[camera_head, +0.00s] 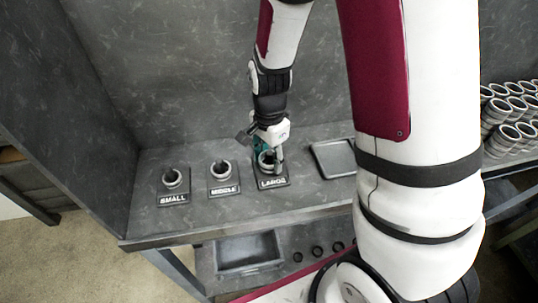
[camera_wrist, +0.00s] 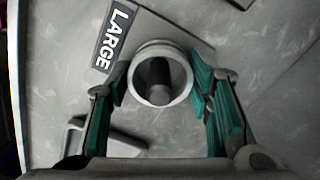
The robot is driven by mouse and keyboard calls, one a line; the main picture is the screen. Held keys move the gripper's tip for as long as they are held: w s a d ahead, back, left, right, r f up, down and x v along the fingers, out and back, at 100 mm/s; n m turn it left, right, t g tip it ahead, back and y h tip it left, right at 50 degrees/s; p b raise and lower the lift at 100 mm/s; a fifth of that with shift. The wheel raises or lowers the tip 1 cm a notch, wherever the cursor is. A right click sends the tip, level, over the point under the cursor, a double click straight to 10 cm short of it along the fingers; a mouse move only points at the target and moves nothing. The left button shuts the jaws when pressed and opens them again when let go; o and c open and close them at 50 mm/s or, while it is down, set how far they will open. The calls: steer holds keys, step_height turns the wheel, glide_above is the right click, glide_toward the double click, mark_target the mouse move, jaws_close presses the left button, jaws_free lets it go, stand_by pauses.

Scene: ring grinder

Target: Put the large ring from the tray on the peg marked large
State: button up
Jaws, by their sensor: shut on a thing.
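My gripper (camera_head: 268,152) is low over the plate marked LARGE (camera_head: 273,183). In the wrist view my gripper (camera_wrist: 160,92) has its green-padded fingers closed on both sides of the pale metal large ring (camera_wrist: 160,47). The dark peg (camera_wrist: 160,76) shows inside the ring's opening, so the ring appears to be around the peg. I cannot tell how far down the ring sits. The LARGE label also shows in the wrist view (camera_wrist: 114,40). The tray (camera_head: 334,158) to the right of the large plate looks empty.
Pegs marked SMALL (camera_head: 172,179) and MIDDLE (camera_head: 222,172) stand to the left, each with a ring-shaped piece. Stacked metal rings (camera_head: 510,115) are at the far right. A grey bin (camera_head: 248,252) and several dark rings are on the lower shelf.

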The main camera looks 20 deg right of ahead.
mark_target(272, 166)
steer(key=shift+f, duration=0.1)
steer(key=o, duration=1)
steer(key=shift+r+p, duration=3.05)
steer(key=shift+r, duration=2.45)
steer(key=s+r+n+t, duration=0.5)
steer(key=s+r+n, duration=0.9)
steer(key=s+r, duration=0.6)
step_height(272, 166, up, 3)
steer(key=shift+s+f+n+t, duration=0.2)
steer(key=shift+s+n+t, duration=0.1)
steer(key=shift+s, duration=0.05)
